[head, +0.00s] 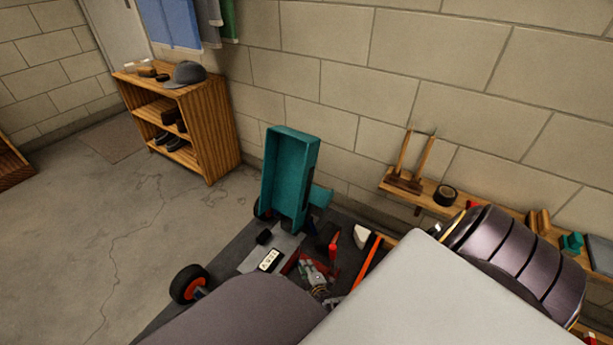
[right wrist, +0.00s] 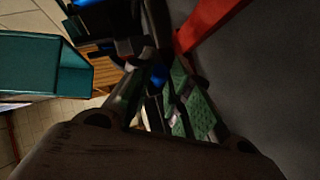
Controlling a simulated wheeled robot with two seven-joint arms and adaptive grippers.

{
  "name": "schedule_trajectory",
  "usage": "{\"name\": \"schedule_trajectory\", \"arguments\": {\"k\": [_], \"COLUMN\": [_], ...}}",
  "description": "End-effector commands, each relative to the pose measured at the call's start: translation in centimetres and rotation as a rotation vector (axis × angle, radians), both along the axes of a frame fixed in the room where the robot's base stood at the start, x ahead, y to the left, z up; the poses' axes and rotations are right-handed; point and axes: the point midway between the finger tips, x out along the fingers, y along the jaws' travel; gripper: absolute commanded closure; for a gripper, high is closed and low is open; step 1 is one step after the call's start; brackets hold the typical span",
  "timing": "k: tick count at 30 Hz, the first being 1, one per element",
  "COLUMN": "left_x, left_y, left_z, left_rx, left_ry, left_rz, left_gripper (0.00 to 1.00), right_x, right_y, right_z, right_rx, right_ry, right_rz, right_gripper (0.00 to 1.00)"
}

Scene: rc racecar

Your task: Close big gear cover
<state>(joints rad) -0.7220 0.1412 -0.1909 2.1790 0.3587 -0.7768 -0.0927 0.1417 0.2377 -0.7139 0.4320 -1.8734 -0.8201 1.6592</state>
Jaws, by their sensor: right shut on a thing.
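The teal cover (head: 290,180), the only large cover I see, stands raised and tilted at the far end of the racecar (head: 185,318), its hollow inside facing the room. It also shows at the left of the right wrist view (right wrist: 45,65). My right gripper (right wrist: 155,85) is over the car's inner parts, apart from the teal cover. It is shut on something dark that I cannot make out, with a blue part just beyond. In the head view, grey and purple arm parts hide much of the car. My left gripper is not in view.
A wooden shelf (head: 222,135) with a cap and shoes stands behind left. A wall shelf (head: 400,185) with tools runs along the right wall. The floor at left is clear.

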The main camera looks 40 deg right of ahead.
Motion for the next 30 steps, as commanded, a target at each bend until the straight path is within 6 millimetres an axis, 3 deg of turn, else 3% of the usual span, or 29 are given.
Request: {"name": "schedule_trajectory", "arguments": {"k": [30], "left_x": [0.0], "left_y": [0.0], "left_z": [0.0], "left_rx": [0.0], "left_ry": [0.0], "left_rz": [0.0], "left_gripper": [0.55], "right_x": [1.0], "right_y": [0.6], "right_z": [0.2], "right_rx": [-0.006], "right_ry": [-0.002], "right_rz": [-0.13], "right_gripper": [1.0]}}
